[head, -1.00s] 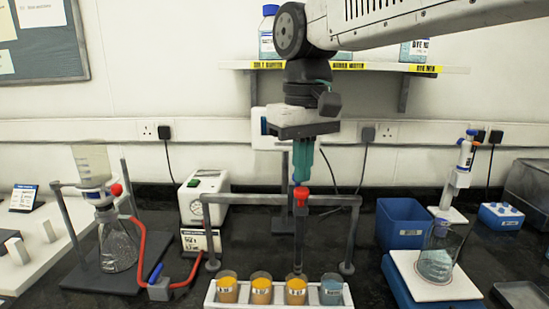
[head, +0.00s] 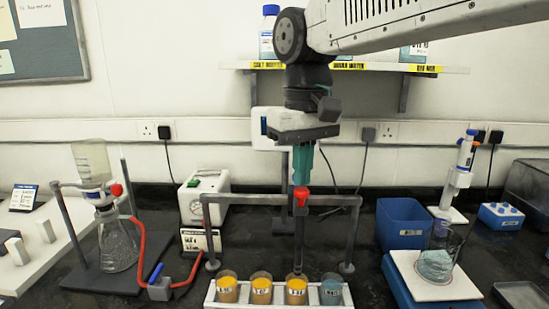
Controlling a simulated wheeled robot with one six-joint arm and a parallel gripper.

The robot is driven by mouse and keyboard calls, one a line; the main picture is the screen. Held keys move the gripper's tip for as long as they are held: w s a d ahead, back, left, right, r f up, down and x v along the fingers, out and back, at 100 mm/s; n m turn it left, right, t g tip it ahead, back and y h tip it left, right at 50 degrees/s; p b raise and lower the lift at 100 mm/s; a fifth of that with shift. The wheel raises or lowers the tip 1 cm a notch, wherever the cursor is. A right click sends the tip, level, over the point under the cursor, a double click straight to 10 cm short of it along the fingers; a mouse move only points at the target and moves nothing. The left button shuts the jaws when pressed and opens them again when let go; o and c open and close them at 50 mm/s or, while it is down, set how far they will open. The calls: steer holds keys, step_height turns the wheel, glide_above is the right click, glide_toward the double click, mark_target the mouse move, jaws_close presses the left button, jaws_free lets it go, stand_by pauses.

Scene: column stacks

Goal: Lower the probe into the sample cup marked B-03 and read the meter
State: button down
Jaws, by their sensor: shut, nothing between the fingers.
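My gripper (head: 302,180) points straight down with teal fingers shut and nothing between them, just above the red top (head: 301,196) of the probe. Whether it touches that top is unclear. The dark probe rod (head: 299,240) hangs upright from the frame's crossbar; its lower end meets the third cup from the left, and its tip depth cannot be told. That cup (head: 296,291) is orange-filled, with a label too small to read surely. Two more orange cups (head: 227,290) (head: 261,291) stand left, a grey-blue one (head: 331,292) right. A white display unit (head: 263,126), possibly the meter, is partly hidden behind my gripper.
The grey frame (head: 230,199) spans the white cup rack (head: 244,305). A flask (head: 118,245) with red tubing stands left. A blue bin (head: 401,222) and a beaker (head: 437,262) on a white-topped blue stand are right. A shelf (head: 455,70) is behind my arm.

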mark_target(301, 189)
steer(key=shift+f, duration=3.15)
steer(key=shift+r, duration=3.55)
steer(key=shift+f, duration=0.4)
steer(key=s+d+f+m, duration=0.2)
steer(key=s+d+f, duration=0.2)
steer(key=s+d, duration=0.2)
steer(key=s+d+f+m+t, duration=0.1)
steer(key=s+d+f, duration=0.3)
steer(key=s+d, duration=0.3)
steer(key=s+d+f+m, duration=0.2)
steer(key=s+d+f, duration=0.2)
steer(key=d, duration=0.5)
steer(key=shift+s+f+m, duration=0.25)
steer(key=shift+s+m, duration=0.05)
steer(key=shift+s, duration=0.95)
